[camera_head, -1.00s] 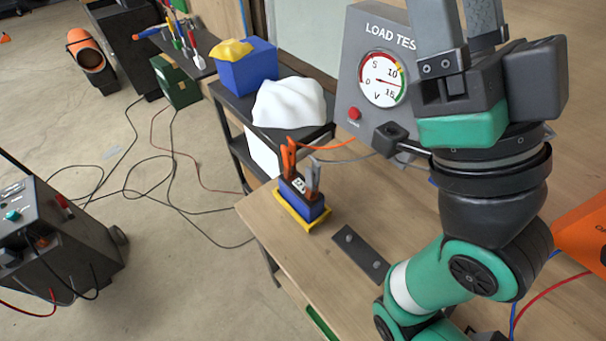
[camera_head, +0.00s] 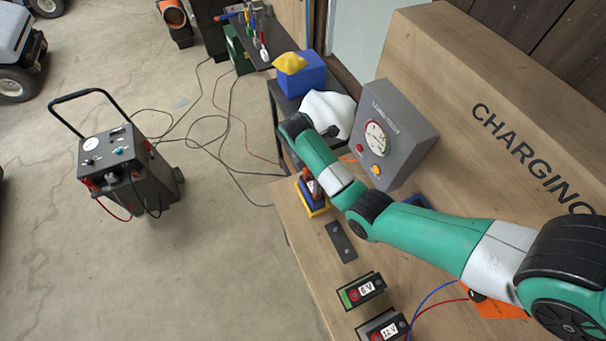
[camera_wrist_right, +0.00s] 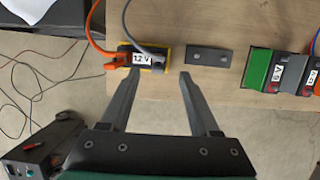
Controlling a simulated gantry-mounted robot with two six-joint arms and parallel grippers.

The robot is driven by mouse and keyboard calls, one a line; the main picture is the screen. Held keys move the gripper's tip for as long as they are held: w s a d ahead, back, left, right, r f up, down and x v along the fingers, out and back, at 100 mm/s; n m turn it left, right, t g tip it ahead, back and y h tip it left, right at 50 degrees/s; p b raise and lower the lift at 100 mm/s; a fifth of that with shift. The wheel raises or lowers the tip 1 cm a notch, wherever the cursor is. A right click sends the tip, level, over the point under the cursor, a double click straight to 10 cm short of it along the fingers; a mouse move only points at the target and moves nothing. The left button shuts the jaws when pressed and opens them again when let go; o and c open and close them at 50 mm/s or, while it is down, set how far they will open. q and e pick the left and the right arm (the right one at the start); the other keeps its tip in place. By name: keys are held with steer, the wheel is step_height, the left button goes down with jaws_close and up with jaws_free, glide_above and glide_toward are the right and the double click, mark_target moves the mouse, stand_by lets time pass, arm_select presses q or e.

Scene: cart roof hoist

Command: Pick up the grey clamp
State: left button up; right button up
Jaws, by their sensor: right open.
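The grey clamp (camera_wrist_right: 158,64) sits at the right end of a small battery marked 12 V (camera_wrist_right: 143,58) in the right wrist view, with a grey cable running up from it. An orange clamp (camera_wrist_right: 119,60) grips the battery's left end. My right gripper (camera_wrist_right: 158,77) is open and empty, its fingertips on either side of the grey clamp in the picture; whether they are level with it I cannot tell. In the head view my right arm partly covers the clamps above the blue battery on its yellow tray (camera_head: 317,210). My left gripper is not in view.
A grey load tester (camera_head: 400,135) stands behind the battery. A dark plate (camera_head: 341,241) and batteries marked 6 V (camera_head: 362,291) and 12 V (camera_head: 383,327) lie nearer on the wooden bench. A white cloth (camera_head: 328,110) and blue box (camera_head: 300,75) are beyond. A wheeled charger (camera_head: 125,165) stands left.

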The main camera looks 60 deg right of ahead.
mark_target(318, 189)
steer(key=shift+a+f, duration=0.1)
steer(key=shift+f, duration=0.1)
steer(key=shift+f+b, duration=0.3)
steer(key=shift+b, duration=0.2)
steer(key=b+x, duration=0.6)
step_height(318, 189, down, 3)
steer(key=shift+r+b, duration=0.2)
steer(key=shift+b, duration=0.95)
steer(key=shift+x, duration=1.2)
steer(key=shift+w, duration=0.1)
steer(key=shift+r, duration=0.1)
steer(key=shift+c, duration=0.3)
jaws_close()
